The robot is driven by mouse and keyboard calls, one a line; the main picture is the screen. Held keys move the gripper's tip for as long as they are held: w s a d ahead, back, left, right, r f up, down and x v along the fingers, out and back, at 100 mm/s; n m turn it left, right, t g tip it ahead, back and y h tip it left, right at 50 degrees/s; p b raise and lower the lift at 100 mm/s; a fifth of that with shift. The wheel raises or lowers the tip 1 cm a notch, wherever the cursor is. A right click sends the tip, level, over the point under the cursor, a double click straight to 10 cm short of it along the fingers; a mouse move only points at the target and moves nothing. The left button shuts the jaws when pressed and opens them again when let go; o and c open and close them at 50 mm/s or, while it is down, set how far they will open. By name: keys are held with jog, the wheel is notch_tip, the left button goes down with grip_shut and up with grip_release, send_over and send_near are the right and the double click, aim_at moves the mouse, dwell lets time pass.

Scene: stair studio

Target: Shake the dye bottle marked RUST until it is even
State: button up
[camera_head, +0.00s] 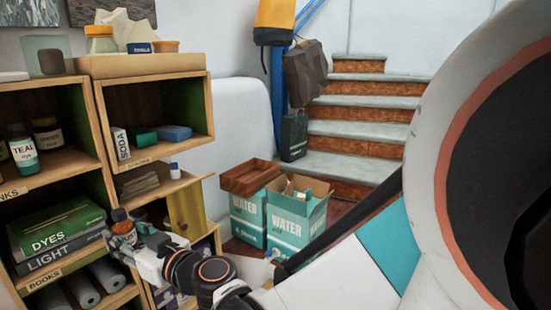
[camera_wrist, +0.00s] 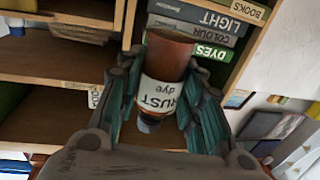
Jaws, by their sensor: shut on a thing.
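The RUST dye bottle is brown with a white label and a dark cap. In the wrist view the bottle (camera_wrist: 162,95) sits between the two teal-padded fingers of my gripper (camera_wrist: 155,110), which is shut on it. The label reads "RUST dye" and the cap points toward the bottom of that picture. In the head view the bottle (camera_head: 123,226) shows at the lower left, held by my gripper (camera_head: 130,243) in front of the shelf unit. It is clear of the shelf boards as far as I can see. The liquid inside looks brown; its evenness cannot be told.
The shelf unit (camera_head: 97,100) holds a TEAL bottle (camera_head: 23,152), another dye bottle (camera_head: 47,133) and books marked DYES (camera_head: 60,228) and LIGHT. WATER cartons (camera_head: 297,220) stand on the floor behind my arm. Stairs (camera_head: 355,135) rise at the back.

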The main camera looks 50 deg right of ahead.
aim_at(119, 213)
notch_tip(119, 213, down, 4)
jog(key=shift+s+r, duration=0.15)
jog(key=shift+r, duration=0.1)
notch_tip(119, 213, up, 14)
notch_tip(119, 213, down, 13)
jog(key=shift+f, duration=0.55)
jog(key=shift+s+a+r, duration=0.1)
dwell(0.5)
